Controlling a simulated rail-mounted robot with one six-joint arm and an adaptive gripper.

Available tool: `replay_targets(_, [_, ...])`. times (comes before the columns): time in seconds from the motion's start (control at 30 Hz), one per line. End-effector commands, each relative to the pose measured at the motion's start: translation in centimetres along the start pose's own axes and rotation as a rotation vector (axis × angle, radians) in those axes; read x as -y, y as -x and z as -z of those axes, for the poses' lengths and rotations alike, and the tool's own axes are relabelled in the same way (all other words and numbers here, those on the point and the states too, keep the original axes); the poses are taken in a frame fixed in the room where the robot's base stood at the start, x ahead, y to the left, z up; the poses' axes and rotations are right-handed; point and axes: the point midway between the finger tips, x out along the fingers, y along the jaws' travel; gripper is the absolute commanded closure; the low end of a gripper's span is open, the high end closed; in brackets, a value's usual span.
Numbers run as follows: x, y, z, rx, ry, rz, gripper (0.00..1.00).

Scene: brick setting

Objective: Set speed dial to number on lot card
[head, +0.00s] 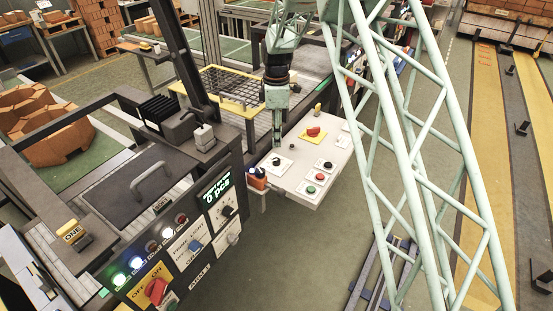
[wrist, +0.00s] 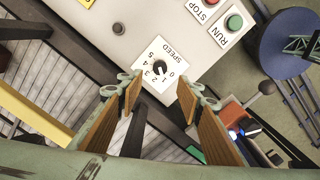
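The speed dial is a black knob (wrist: 159,69) on a white SPEED plate (wrist: 160,50) numbered 0 to 5, on a pale control box. In the head view its plate (head: 277,166) lies just below my gripper (head: 277,128). In the wrist view my gripper (wrist: 160,88) is open, with wood-coloured finger pads on either side of the dial's near side and nothing between them. I cannot tell surely which number the pointer marks. A yellow-and-dark sign reading ONE (head: 72,233) stands at the left; I cannot tell whether it is the lot card.
The control box (head: 313,181) also carries a red mushroom button (head: 313,132), a green RUN button (wrist: 234,22) and a red STOP button. A dark machine panel (head: 190,240) with lamps and knobs stands at left. A pale lattice column (head: 400,130) crosses the head view.

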Motion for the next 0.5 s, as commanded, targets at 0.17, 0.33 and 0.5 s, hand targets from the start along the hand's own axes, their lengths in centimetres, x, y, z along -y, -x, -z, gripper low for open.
replay_targets(0.17, [0.1, -2.1, 0.0, 0.0, 0.0, 0.002, 0.67])
replay_targets(0.33, [0.1, -4.5, 0.0, 0.001, 0.0, 0.003, 0.67])
replay_targets(0.5, [0.1, -6.7, 0.0, 0.0, 0.0, 0.002, 0.67])
